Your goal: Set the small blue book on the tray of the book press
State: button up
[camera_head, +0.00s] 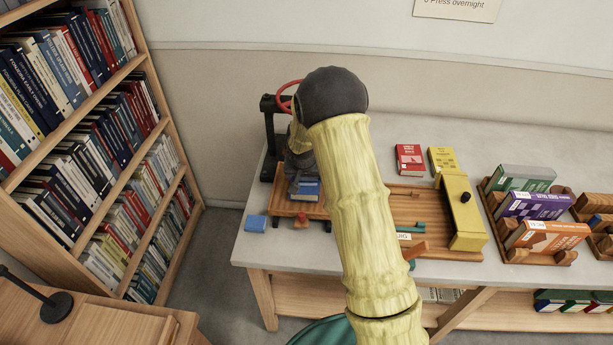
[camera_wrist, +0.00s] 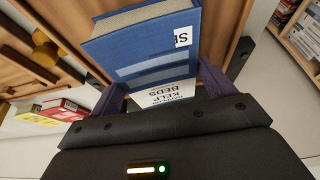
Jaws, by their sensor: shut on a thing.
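The small blue book (camera_head: 306,190) is held in my gripper (camera_head: 303,178) over the wooden tray (camera_head: 283,207) of the book press (camera_head: 268,135). In the wrist view the blue book (camera_wrist: 150,48) sits between the two dark purple fingers of my gripper (camera_wrist: 162,88), with a white label reading "KELP BEDS" on its near side. Brown wood shows behind and beside it. I cannot tell whether the book touches the tray. The press has a dark frame and a red wheel (camera_head: 288,88), both partly hidden by my arm.
A blue block (camera_head: 256,223) lies at the table's front left corner, and a small red-topped piece (camera_head: 301,221) stands at the tray's front edge. A wooden board with a yellow bar (camera_head: 465,212), red (camera_head: 409,160) and yellow books (camera_head: 442,160) and book cradles stand to the right.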

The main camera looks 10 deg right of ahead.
jog(key=shift+f+b, duration=0.6)
jog(key=shift+f, duration=0.05)
dwell(1.1)
jog(key=o, duration=1.1)
jog(key=shift+c, duration=0.2)
jog(key=shift+r+p, duration=3.05)
jog(key=shift+r, duration=1.5)
